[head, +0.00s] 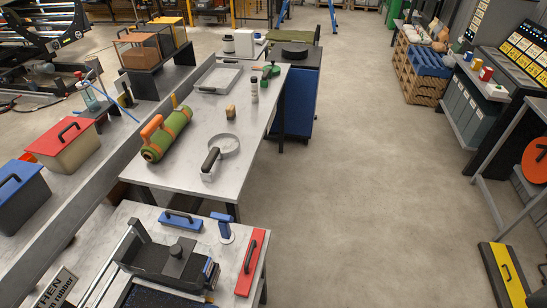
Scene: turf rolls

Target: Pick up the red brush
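A long red block with a black handle on top, which looks like the red brush (251,264), lies on the near grey table (205,239) along its right edge. A similar blue block with a black handle (180,221) lies on the same table, up and to the left. A small blue and white tool (223,229) stands between them. Neither of my grippers shows in the head view, and nothing is seen touching the red brush.
A black tray-like device (165,263) with metal rails stands left of the red brush. Open floor (375,190) lies to the right.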

